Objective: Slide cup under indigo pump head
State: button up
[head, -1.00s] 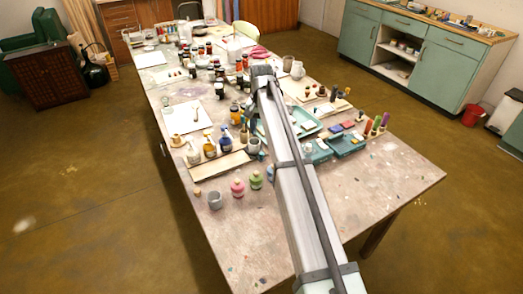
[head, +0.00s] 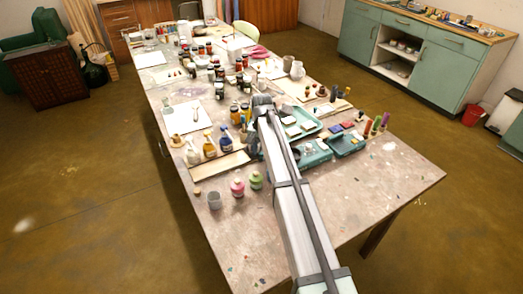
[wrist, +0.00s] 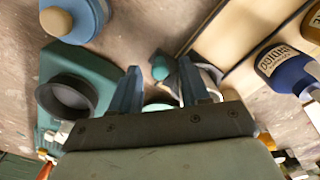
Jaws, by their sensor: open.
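The indigo bottle (wrist: 285,66), dark blue with a pale label, is at the right of the wrist view, beside a wooden board. In the head view it appears to be the blue pump bottle (head: 225,138) at the right of a row. My gripper (wrist: 160,88) is open, its two blue fingers apart. A pale, dark-lined cup-like thing (wrist: 212,72) shows partly behind the right finger, near the board. I cannot tell whether it touches the finger. A teal knob (wrist: 160,68) shows between the fingers. My arm hides the fingers in the head view.
A dark-rimmed round vessel (wrist: 68,97) and a blue jar with a wooden knob (wrist: 56,20) are left of my fingers. The table's near end is mostly clear.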

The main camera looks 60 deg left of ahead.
grip_shut()
dwell(0.3)
dwell(0.3)
